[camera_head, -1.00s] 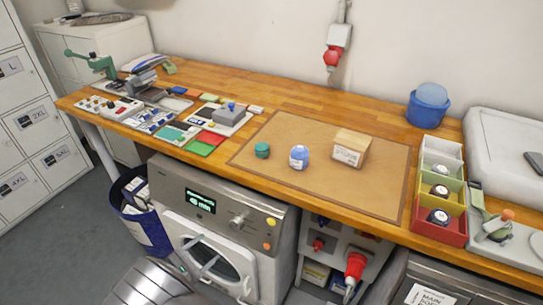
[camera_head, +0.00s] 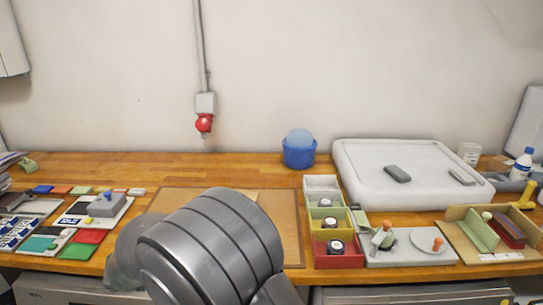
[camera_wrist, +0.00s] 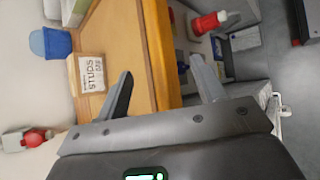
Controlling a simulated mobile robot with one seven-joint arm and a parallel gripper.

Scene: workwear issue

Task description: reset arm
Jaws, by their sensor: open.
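My gripper (camera_wrist: 161,64) shows in the wrist view with its two fingers wide apart. Nothing is between them; the table edge and the floor lie beyond. In the head view my grey arm rises from the lower edge over the brown mat (camera_head: 292,225) and hides most of it. My gripper itself cannot be made out in the head view. A box labelled "STUDS" (camera_wrist: 90,72) stands on the table in the wrist view, left of the fingers and apart from them.
The wooden worktop (camera_head: 235,168) runs along the wall. A blue tub (camera_head: 299,152), a row of coloured bins (camera_head: 322,184), a large white case (camera_head: 415,160) and a grey fixture (camera_head: 400,258) stand right of the mat. Coloured cards and a grey block (camera_head: 106,207) lie left.

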